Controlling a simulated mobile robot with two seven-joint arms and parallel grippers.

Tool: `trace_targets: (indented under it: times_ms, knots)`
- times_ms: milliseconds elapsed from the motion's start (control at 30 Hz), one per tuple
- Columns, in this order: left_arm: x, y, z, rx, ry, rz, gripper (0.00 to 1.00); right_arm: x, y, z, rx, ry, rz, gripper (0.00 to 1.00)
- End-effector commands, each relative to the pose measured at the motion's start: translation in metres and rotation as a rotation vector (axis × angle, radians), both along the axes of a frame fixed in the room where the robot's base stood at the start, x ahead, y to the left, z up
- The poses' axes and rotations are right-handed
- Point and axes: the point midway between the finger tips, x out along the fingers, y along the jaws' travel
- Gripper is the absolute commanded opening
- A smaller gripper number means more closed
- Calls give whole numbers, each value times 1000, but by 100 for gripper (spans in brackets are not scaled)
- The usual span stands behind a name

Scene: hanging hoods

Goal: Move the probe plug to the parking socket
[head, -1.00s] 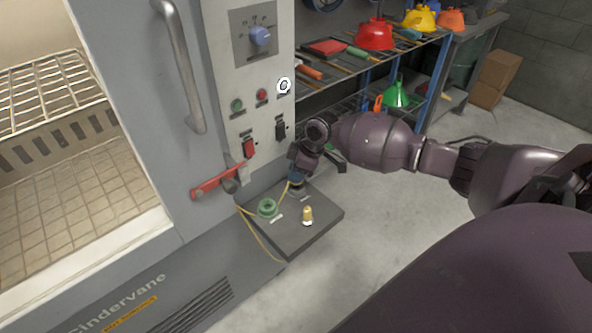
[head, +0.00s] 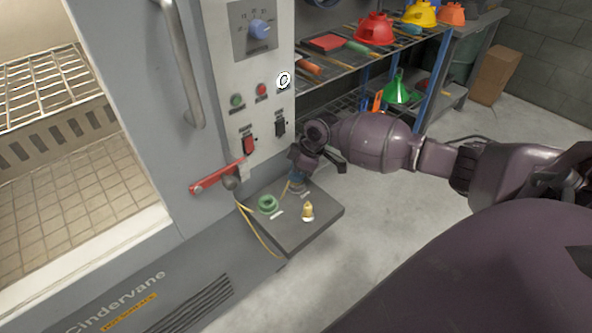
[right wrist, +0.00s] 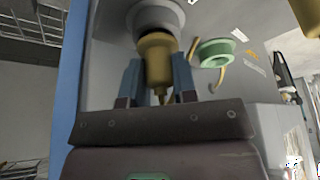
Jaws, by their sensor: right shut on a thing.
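My right gripper (head: 297,184) is low over the back of the small dark shelf (head: 290,238). In the right wrist view its blue fingers (right wrist: 158,80) are shut around the brass probe plug (right wrist: 156,58), which has a yellow cord. The plug's far end meets a round grey socket (right wrist: 155,16); I cannot tell how deep it sits. A green ring socket (head: 267,205) stands on the shelf, apart from the gripper; it also shows in the right wrist view (right wrist: 214,53). I cannot tell which socket is the parking one. My left gripper is out of view.
A brass piece on a white base (head: 307,211) stands near the shelf's right side. The yellow cord (head: 258,232) loops over its left edge. A red lever (head: 217,177) is on the cabinet above left. Open floor lies right of the shelf.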

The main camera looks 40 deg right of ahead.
Motion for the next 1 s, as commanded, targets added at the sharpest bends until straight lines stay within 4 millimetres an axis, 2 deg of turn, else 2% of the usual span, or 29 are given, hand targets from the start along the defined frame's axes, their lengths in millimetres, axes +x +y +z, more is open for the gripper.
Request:
trace_targets:
  times_ms: [200,233,400,800,1000]
  knots:
    - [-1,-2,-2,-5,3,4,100,0,0,-4,0,0,0,2]
    - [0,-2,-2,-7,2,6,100,0,0,-4,0,0,0,29]
    - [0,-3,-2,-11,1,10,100,0,0,-3,0,0,0,55]
    - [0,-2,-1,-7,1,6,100,0,0,-4,-1,1,0,56]
    - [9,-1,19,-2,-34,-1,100,-7,-10,29,-2,-7,0,56]
